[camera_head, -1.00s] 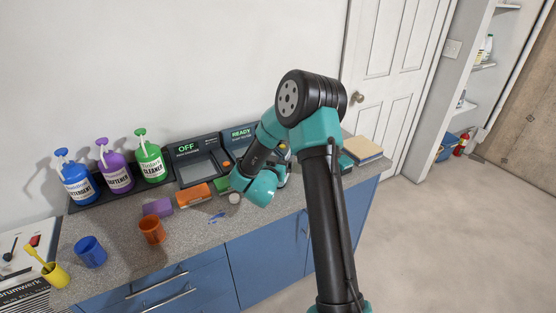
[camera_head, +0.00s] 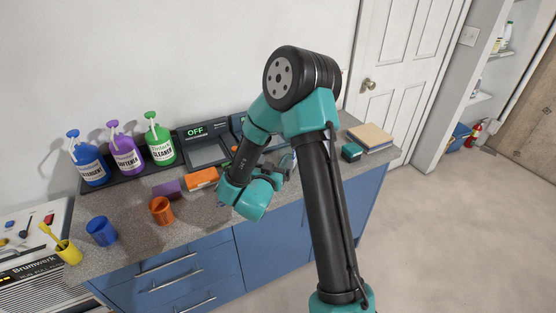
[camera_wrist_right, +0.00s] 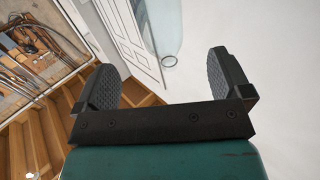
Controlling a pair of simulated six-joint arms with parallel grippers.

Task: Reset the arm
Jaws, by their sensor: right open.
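My right arm (camera_head: 325,205) rises from the bottom of the head view and bends at a large black and teal joint. Its wrist folds down over the counter. My right gripper (camera_head: 288,162) is partly hidden behind my own arm links, above the right part of the counter. In the right wrist view the two dark ribbed fingers of the gripper (camera_wrist_right: 166,76) stand wide apart with nothing between them. Beyond them are a white door and wooden stairs. My left gripper is not in view.
Blue, purple and green pump bottles (camera_head: 160,144) stand at the back of the counter (camera_head: 185,228), beside a device reading OFF (camera_head: 206,150). Orange (camera_head: 161,210), blue (camera_head: 101,231) and yellow (camera_head: 68,252) cups stand in front. A board (camera_head: 370,137) lies at the right. Floor is clear.

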